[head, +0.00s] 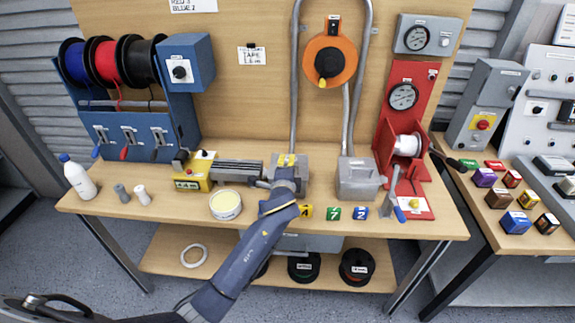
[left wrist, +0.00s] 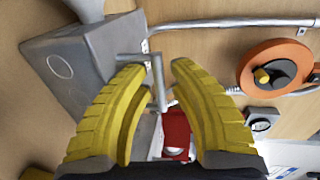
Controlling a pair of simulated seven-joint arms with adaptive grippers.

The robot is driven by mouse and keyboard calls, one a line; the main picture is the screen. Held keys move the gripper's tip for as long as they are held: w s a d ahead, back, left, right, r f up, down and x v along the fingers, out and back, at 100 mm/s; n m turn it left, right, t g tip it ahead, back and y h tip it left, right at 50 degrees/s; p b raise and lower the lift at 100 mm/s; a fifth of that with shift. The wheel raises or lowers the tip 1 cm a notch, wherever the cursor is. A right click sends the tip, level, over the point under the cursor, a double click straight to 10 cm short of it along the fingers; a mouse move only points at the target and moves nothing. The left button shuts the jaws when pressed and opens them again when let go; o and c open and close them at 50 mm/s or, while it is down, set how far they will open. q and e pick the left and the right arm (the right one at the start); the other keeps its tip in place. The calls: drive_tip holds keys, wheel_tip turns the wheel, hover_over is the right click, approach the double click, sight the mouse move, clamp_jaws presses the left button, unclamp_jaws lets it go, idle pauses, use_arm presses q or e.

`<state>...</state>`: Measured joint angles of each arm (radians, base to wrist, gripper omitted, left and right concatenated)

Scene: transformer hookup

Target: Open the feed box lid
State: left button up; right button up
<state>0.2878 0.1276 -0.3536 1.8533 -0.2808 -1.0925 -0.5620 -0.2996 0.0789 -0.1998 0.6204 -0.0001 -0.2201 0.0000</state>
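A grey metal box (head: 303,176) stands on the bench below the left conduit; I take it as the feed box, though no label on it is readable. It also shows in the left wrist view (left wrist: 75,68), with a round outline on one face. My left gripper (head: 287,160) is over this box. In the left wrist view its yellow fingers (left wrist: 158,100) are apart, with a thin bent metal bar (left wrist: 158,80) showing between them. I cannot tell whether the fingers touch the bar. The arm hides the box's front. My right gripper is not in view.
A second grey box (head: 358,181) stands to the right, with a lever (head: 390,190) beside it. Conduits (head: 294,90) and an orange reel (head: 329,57) are on the back board. A round tin (head: 225,204) and numbered tags (head: 333,213) lie near the front edge.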

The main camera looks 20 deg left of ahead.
use_arm(q)
clamp_jaws()
drive_tip(key=shift+r, duration=0.1)
